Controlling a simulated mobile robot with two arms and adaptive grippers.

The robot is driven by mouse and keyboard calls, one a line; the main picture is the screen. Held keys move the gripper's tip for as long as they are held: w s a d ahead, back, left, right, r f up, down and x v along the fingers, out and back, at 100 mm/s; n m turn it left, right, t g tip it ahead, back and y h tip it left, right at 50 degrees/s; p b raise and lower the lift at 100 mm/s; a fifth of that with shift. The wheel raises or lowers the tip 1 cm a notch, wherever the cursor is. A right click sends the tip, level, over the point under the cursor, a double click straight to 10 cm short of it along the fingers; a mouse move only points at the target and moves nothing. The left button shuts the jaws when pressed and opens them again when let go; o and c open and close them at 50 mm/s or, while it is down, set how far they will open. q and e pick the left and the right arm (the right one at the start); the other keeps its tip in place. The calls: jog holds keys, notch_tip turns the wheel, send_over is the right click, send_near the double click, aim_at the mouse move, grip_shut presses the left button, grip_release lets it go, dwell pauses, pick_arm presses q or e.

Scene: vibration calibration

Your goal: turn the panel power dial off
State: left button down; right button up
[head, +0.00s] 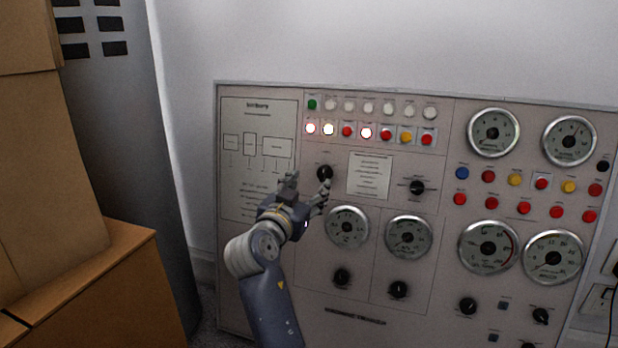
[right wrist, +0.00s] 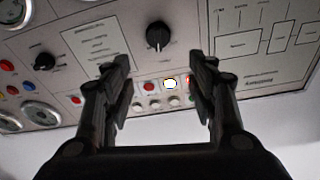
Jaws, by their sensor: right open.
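The control panel (head: 258,208) is a light grey board against the wall, with several black dials. One black dial (head: 325,172) sits left of the small text plate, just beyond my right gripper (head: 306,186). That dial also shows in the right wrist view (right wrist: 158,38), centred between the fingers but ahead of them, apart from both. My right gripper is open and empty in the right wrist view (right wrist: 164,76). A second black dial (head: 416,187) is right of the text plate. Which dial is the power dial cannot be read from the labels. My left gripper is not in view.
Rows of lamps and buttons (head: 366,132) run above the dials, some lit. Round gauges (head: 347,227) lie below and to the right. Cardboard boxes (head: 100,270) and a grey cabinet (head: 120,110) stand at the left. The wall above the panel is clear.

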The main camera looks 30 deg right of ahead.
aim_at(324, 169)
jog(key=x, duration=1)
jog(key=shift+d, duration=0.15)
jog(key=shift+c, duration=0.4)
jog(key=c, duration=0.9)
